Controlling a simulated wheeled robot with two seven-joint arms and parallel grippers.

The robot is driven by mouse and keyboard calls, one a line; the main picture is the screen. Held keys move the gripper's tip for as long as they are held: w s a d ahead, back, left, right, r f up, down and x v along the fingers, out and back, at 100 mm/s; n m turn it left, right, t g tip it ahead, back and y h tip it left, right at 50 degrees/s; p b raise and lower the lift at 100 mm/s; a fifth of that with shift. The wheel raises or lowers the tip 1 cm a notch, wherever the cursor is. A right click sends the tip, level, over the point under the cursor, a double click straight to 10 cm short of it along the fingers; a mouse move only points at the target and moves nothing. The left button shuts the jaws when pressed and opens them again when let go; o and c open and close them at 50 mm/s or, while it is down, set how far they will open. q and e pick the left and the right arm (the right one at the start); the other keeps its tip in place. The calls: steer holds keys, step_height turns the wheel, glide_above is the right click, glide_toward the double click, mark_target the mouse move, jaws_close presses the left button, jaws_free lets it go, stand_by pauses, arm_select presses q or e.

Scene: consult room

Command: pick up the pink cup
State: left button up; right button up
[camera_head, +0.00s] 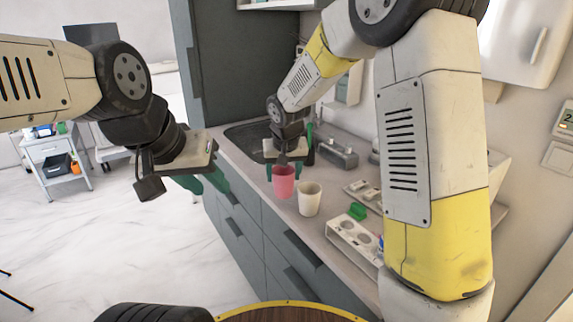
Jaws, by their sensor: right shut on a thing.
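The pink cup (284,184) is upright over the counter, just behind and left of a white cup (310,199). My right gripper (284,172) reaches down from above and is shut on the pink cup, its green fingers at the cup's upper part. I cannot tell whether the cup's base touches the counter. My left gripper (204,183) is off to the left, in front of the drawer fronts, away from both cups. Its green fingers look apart and nothing shows between them.
Grey drawers (246,232) lie below. A trolley (52,162) stands far left on open floor.

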mark_target(276, 188)
steer(key=shift+s+a+r, duration=0.15)
steer(key=shift+s+a, duration=0.15)
steer(key=shift+s, duration=1.1)
steer(key=shift+s+a+r, duration=0.1)
steer(key=shift+s+a, duration=0.15)
steer(key=shift+s, duration=1.1)
steer(key=shift+s+a+r, duration=0.15)
steer(key=shift+s+a, duration=0.15)
steer(key=shift+s, duration=1.1)
steer(key=shift+s, duration=0.1)
